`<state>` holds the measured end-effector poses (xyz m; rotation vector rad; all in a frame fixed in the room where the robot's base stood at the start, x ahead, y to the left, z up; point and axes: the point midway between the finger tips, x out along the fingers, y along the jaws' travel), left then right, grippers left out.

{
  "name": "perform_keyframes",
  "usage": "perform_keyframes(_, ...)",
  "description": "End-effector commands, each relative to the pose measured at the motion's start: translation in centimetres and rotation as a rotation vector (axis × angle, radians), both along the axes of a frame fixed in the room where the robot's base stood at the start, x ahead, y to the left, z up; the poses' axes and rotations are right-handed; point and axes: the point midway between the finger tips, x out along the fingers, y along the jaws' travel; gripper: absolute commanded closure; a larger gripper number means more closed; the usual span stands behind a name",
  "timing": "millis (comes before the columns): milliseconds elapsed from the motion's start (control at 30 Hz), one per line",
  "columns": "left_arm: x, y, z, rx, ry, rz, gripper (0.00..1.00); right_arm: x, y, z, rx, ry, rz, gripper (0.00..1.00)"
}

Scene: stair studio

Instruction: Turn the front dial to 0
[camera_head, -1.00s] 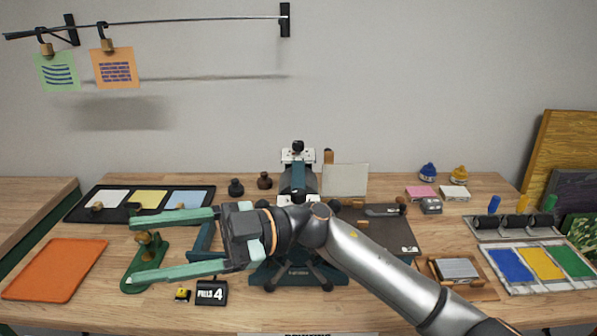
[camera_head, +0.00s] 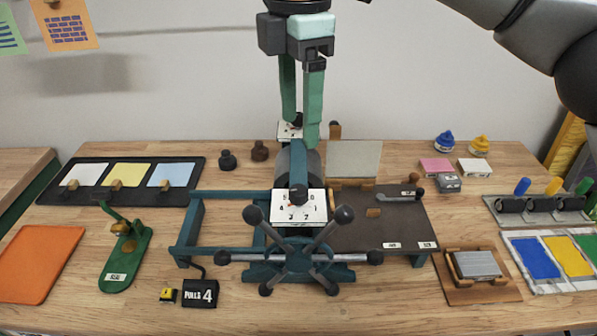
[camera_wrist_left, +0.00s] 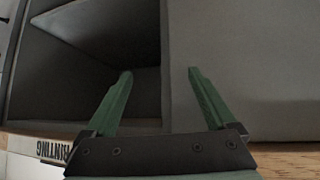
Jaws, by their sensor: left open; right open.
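The front dial is a white numbered plate (camera_head: 313,206) with a dark central knob (camera_head: 299,196), on the teal press behind its spoked wheel (camera_head: 299,257). A second white dial plate (camera_head: 284,131) with a dark knob stands farther back on the press, partly hidden by my right gripper. My right gripper (camera_head: 302,130) points down with its green fingers near this rear dial, open and holding nothing that I can see. Whether it touches the rear knob I cannot tell. My left gripper (camera_wrist_left: 160,75) is open and empty in the left wrist view, beside a grey cabinet-like structure.
A green stamp stand (camera_head: 116,265) and a black "PULLS 4" sign (camera_head: 200,293) stand left of the press. A dark board (camera_head: 350,235) adjoins it on the right. A wooden block with a grey plate (camera_head: 477,265) lies farther right. Bare table lies at front right.

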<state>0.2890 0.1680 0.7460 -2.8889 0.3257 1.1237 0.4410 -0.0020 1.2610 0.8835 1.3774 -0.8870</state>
Motion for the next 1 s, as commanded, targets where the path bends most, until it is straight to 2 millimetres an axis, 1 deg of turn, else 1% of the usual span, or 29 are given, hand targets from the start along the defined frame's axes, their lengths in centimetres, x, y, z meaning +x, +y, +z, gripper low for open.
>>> perform_keyframes(300,-0.3,0.0,0.2,0.0,0.006,0.0,0.1,-0.1,0.0,-6.2,0.001,0.006,0.005,0.33)
perform_keyframes(500,-0.3,0.0,0.7,0.0,0.007,0.0,0.1,-0.1,0.0,-9.7,0.002,0.007,0.005,0.33)
perform_keyframes(600,-0.3,0.0,0.8,0.001,0.007,0.0,0.1,-0.1,0.1,-10.8,0.003,0.005,0.005,0.33)
perform_keyframes(700,-0.3,0.0,0.9,0.001,0.007,0.0,0.1,-0.1,0.1,-11.4,0.003,0.005,0.004,0.33)
perform_keyframes(1000,-0.3,0.0,0.9,0.0,0.006,0.0,0.1,-0.1,0.1,-11.8,0.005,0.004,0.005,0.33)
